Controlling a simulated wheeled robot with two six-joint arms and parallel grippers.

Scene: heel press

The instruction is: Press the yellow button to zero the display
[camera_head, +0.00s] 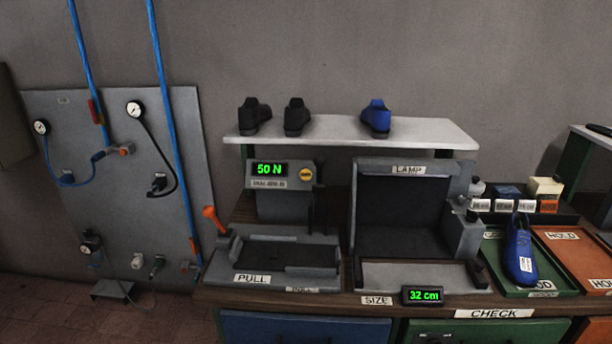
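The yellow button (306,174) is a small round button on the grey box of the pull tester, right of its display. The display (268,169) glows green and reads "50 N". The grey tester (286,200) stands on the bench behind a dark tray-like bed labelled PULL. An orange-tipped lever (211,217) stands at the left of this bed. Neither of my grippers shows in the head view.
A lamp box (409,170) stands right of the tester, with a second display (422,295) reading "32 cm" in front. A shelf (440,136) above carries several shoes. A blue shoe (520,252) lies in the green tray (558,283). A gauge panel (115,200) is at left.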

